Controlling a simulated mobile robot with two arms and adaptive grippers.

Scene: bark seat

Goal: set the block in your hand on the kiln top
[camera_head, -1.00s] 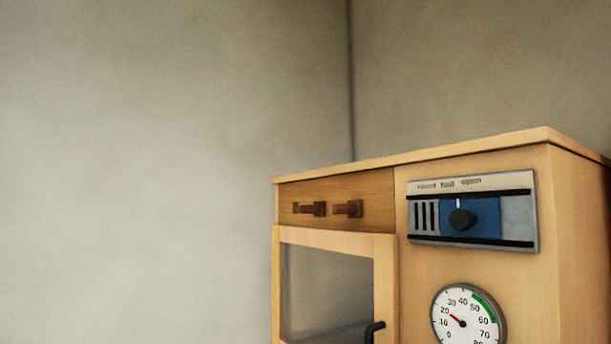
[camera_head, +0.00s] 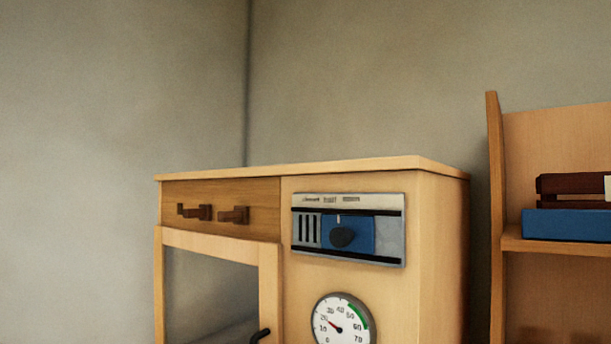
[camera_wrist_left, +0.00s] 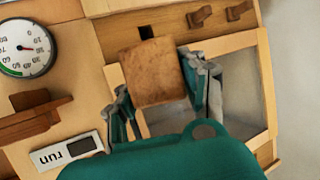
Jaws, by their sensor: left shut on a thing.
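The kiln is a pale wooden cabinet (camera_head: 435,250) in the head view, and its flat top (camera_head: 310,168) looks bare along the edge that I see. The top is seen nearly edge-on, so its surface is mostly hidden. In the left wrist view, my left gripper (camera_wrist_left: 158,76) is shut on a brown block (camera_wrist_left: 153,65), with a grey finger at each side. Behind the block there are the kiln's front and its framed window (camera_wrist_left: 245,95). Neither gripper shows in the head view. My right gripper is in no view.
The kiln front carries a control panel (camera_head: 348,230), a dial gauge (camera_head: 340,322) and two brown pegs (camera_head: 213,213). A brown ledge (camera_wrist_left: 32,120) juts out in the left wrist view. A shelf (camera_head: 495,190) with a blue box (camera_head: 565,224) stands right of the kiln.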

